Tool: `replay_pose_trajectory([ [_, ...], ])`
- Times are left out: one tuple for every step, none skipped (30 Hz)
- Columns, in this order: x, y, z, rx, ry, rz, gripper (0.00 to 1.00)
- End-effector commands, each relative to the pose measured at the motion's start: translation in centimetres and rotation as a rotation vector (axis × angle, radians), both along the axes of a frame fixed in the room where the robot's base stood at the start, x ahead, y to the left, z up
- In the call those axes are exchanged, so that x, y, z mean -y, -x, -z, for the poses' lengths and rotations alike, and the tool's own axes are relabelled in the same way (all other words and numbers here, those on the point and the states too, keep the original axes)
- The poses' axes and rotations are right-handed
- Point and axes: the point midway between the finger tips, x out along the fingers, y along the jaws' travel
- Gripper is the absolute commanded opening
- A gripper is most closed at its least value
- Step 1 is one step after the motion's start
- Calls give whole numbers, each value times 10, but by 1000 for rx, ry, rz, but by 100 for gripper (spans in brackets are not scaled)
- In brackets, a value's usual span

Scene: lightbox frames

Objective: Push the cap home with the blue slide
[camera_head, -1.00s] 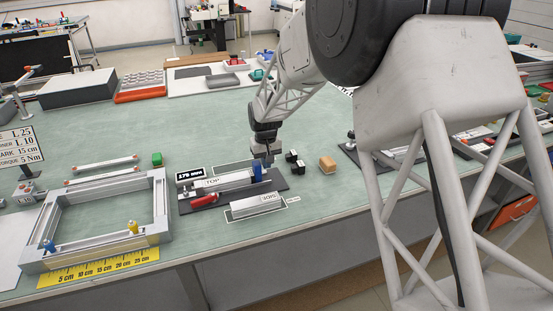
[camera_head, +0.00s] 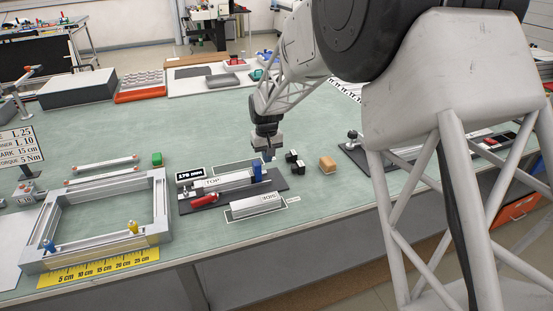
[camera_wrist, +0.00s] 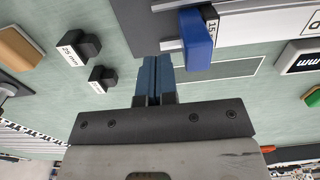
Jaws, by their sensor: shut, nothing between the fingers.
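The blue slide (camera_head: 257,171) stands upright at the right end of a dark fixture plate (camera_head: 272,184), beside the end of the bar marked TOP (camera_head: 228,180). It also shows in the wrist view (camera_wrist: 197,40), next to a metal rod and the white scale strip. My gripper (camera_head: 267,157) is just behind and right of the slide. In the wrist view its blue fingertips (camera_wrist: 157,66) are together and empty, with a visible gap to the slide. I cannot make out a cap at the bar's end. Two black blocks (camera_wrist: 72,48) (camera_wrist: 102,78) lie apart, one labelled 25 mm.
A wooden block (camera_head: 327,164) lies right of the black blocks. A red-handled tool (camera_head: 205,201) and a second bar (camera_head: 257,205) lie in front. A metal frame (camera_head: 157,200) stands left, with a green block (camera_head: 157,159) behind it. Green mat is clear behind my gripper.

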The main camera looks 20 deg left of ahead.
Motion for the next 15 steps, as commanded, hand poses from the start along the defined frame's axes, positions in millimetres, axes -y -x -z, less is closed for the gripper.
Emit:
replay_pose_trajectory([
  [0, 0, -4, 0, 0, 0, 0],
  [0, 0, -6, 0, 0, 0, 0],
  [0, 0, -9, 0, 0, 0, 0],
  [0, 0, -11, 0, 0, 0, 0],
  [0, 0, -13, 0, 0, 0, 0],
  [0, 0, -16, 0, 0, 0, 0],
  [0, 0, -18, 1, -1, 0, 0],
  [0, 0, -20, 1, -1, 0, 0],
  [0, 0, -23, 1, -1, 0, 0],
  [0, 0, -25, 1, -1, 0, 0],
  [0, 0, -27, 1, -1, 0, 0],
  [0, 0, -30, 1, -1, 0, 0],
  [0, 0, -32, 1, -1, 0, 0],
  [0, 0, -35, 1, -1, 0, 0],
  [0, 0, -37, 1, -1, 0, 0],
])
